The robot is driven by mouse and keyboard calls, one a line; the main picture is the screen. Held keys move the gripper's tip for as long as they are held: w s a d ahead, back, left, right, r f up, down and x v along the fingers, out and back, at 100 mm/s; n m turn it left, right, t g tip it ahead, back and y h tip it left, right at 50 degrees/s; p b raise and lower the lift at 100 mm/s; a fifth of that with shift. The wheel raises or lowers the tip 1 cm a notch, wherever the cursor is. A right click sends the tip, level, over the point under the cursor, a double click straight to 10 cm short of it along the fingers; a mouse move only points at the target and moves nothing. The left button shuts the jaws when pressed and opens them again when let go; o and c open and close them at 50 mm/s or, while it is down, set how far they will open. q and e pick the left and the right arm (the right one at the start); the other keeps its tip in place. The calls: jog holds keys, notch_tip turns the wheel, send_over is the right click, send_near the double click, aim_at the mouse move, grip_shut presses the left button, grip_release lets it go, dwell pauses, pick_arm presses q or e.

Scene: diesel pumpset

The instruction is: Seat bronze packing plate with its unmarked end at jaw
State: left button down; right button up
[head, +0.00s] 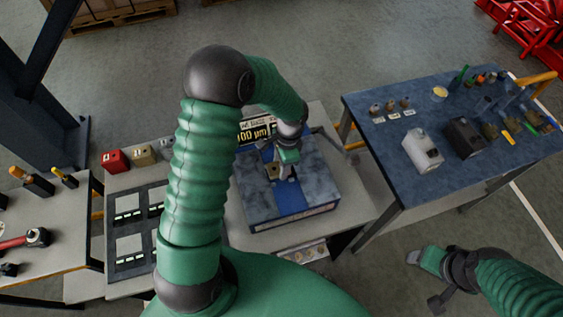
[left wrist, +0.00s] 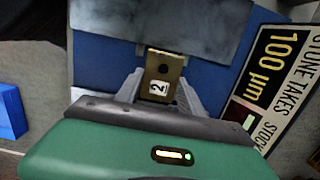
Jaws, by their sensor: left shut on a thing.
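The bronze packing plate (left wrist: 165,68) shows in the left wrist view, with a dark hole and a white label reading "2" on its near part. My left gripper (left wrist: 160,92) is shut on it, a grey finger on each side. The label is nearest the gripper; the plate's far end lies by a grey mottled slab (left wrist: 160,22). I cannot tell whether they touch. In the head view my left gripper (head: 287,170) is over the blue strip (head: 290,199) of the grey-topped block (head: 255,205). My right gripper (head: 413,258) is at lower right, away from the tables; its fingers are unclear.
A sign (left wrist: 277,75) reading "100 µm" stands beside the block. Left are a slotted dark tray (head: 130,262) and a red box (head: 114,160). Floor between tables is open.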

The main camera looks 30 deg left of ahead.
pick_arm(q)
jog(key=shift+d+r, duration=0.1)
jog(key=shift+d, duration=0.05)
jog(key=shift+s+p, duration=0.1)
jog(key=shift+p, duration=0.25)
dwell(0.5)
jog(key=shift+f, duration=0.3)
dwell(0.4)
jog(key=shift+f, duration=0.35)
jog(key=c, duration=0.6)
grip_release()
jog(key=shift+c, duration=0.2)
